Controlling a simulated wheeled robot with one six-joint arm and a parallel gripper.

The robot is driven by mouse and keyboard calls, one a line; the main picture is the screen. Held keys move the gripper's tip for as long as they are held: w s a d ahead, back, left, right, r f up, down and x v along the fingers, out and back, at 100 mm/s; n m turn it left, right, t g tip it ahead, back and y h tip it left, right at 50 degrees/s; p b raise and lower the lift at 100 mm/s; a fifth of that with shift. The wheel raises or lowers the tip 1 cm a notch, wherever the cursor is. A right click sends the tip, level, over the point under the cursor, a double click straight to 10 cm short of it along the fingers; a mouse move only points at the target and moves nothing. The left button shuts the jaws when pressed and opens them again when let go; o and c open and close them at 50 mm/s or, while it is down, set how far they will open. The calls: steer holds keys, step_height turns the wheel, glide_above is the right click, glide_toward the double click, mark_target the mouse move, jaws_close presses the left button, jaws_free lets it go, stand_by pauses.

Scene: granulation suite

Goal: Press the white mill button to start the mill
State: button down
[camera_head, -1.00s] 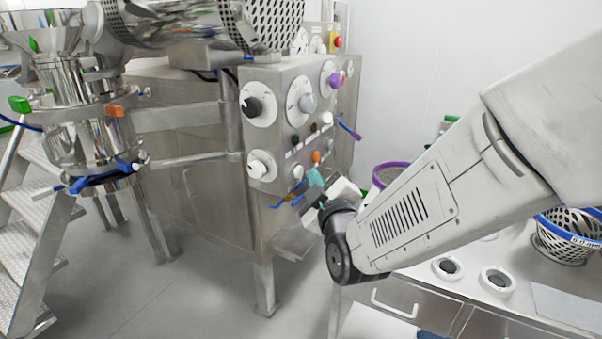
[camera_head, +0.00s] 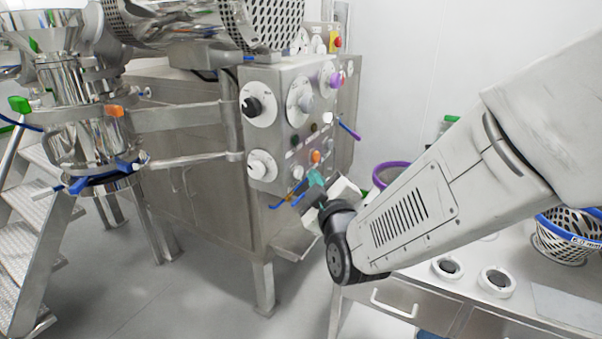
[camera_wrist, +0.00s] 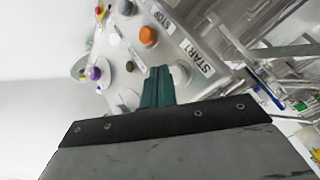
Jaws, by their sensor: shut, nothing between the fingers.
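The steel control panel (camera_head: 272,148) stands in the middle of the head view. A white button (camera_head: 297,172) sits low on it, left of an orange button (camera_head: 315,156). In the wrist view, the white button (camera_wrist: 181,74) is beside a START label (camera_wrist: 205,62), and the orange button (camera_wrist: 147,35) is beside a STOP label (camera_wrist: 168,20). My gripper (camera_head: 317,178) is in front of the lower panel, its teal fingers shut and empty. In the wrist view the fingertips (camera_wrist: 157,69) appear just left of the white button. I cannot tell whether they touch the panel.
Large dials, including a white knob (camera_head: 258,165), crowd the panel. Blue-handled parts (camera_head: 292,197) sit below it. A steel bench (camera_head: 470,305) with white rings and a blue-rimmed basket (camera_head: 568,237) lies at right. A purple-rimmed container (camera_head: 388,174) is behind my arm. Open floor is at lower left.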

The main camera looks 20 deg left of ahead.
steer(key=shift+a, duration=0.2)
stand_by(0.5)
steer(key=shift+a, duration=0.25)
